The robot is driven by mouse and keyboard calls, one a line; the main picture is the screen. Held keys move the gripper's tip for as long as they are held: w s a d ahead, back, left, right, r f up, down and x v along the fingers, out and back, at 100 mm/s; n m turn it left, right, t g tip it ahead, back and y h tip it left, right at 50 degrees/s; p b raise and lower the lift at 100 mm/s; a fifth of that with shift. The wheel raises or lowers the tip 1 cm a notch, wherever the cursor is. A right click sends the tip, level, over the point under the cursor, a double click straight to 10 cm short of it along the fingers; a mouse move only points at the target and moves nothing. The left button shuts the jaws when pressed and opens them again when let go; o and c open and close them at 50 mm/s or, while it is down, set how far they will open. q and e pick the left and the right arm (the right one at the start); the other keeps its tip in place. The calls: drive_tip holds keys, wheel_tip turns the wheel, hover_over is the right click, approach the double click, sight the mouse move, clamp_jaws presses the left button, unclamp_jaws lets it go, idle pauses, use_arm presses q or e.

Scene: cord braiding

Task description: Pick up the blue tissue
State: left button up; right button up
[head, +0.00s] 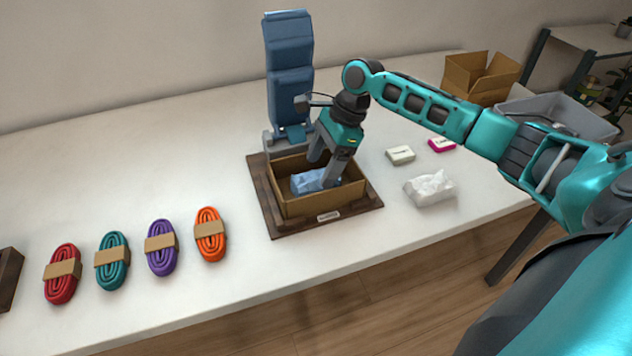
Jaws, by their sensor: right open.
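The blue tissue (309,181) lies crumpled inside an open cardboard box (323,206). The box sits on a dark wooden board (263,207) on the table. My right gripper (328,170) points down into the box, with its fingers apart at the tissue's right side and partly in front of it. Whether the fingers touch the tissue cannot be made out. My left gripper is not in the picture.
A blue padded stand (288,75) rises behind the box. Crumpled white tissue (430,188), a white packet (400,155) and a pink packet (441,145) lie to the right. Bundled cords, the nearest orange (210,246), lie left on the white table (190,318).

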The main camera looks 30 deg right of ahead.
sight(317, 174)
drive_tip(key=x, duration=0.3)
drive_tip(key=shift+s, duration=0.1)
drive_tip(key=shift+a+f, duration=0.25)
drive_tip(key=shift+f, duration=0.05)
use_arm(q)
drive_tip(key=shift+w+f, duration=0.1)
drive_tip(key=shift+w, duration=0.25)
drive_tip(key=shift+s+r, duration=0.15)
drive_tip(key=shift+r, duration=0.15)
use_arm(e)
drive_tip(key=shift+f, duration=0.1)
use_arm(q)
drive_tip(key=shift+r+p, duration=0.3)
drive_tip(key=shift+p, duration=0.2)
use_arm(e)
drive_tip(key=shift+f, duration=0.15)
drive_tip(key=shift+c, duration=0.2)
drive_tip(key=c, duration=0.7)
